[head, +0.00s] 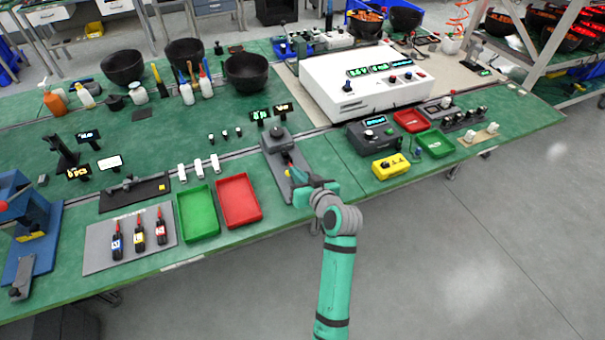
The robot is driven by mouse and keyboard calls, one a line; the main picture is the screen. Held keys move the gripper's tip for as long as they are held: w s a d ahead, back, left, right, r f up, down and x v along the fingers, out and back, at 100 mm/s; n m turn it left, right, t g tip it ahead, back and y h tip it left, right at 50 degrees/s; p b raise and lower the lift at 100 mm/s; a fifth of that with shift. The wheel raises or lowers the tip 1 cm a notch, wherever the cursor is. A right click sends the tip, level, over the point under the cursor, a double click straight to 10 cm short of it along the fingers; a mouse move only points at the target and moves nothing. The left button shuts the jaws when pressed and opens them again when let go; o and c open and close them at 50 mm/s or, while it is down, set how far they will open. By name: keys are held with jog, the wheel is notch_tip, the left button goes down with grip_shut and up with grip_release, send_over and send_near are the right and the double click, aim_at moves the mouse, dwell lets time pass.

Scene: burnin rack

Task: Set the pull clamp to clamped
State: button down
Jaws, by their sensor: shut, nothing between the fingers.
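A long narrow grey fixture (272,148), which looks like the pull clamp, lies on the green bench near its front edge. It has a dark block toward its back end and a small yellow part near its middle. My gripper (296,179) is at the front part of this fixture, shut with nothing in it. My gripper and wrist partly hide the fixture's front end. I cannot tell from this view whether the gripper touches it, nor whether the clamp is open or clamped.
A red tray (239,203) and a green tray (198,214) stand left of the fixture. A yellow box (390,167) and a dark grey meter (371,134) stand to the right. A large white instrument (365,84) is behind. Open floor lies in front.

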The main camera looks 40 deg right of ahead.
aim_at(287, 175)
jog(key=shift+w+f, duration=0.35)
jog(key=shift+f, duration=0.3)
jog(key=shift+a, duration=0.1)
jog(key=shift+w+a+f+n+h, duration=0.2)
jog(key=shift+a+f+n+h, duration=0.1)
jog(key=shift+a+f+n, duration=0.5)
jog(key=shift+f+n+g+h, duration=0.3)
jog(key=shift+f+n+g, duration=0.1)
jog(key=shift+n, duration=0.2)
jog(key=shift+r, duration=0.25)
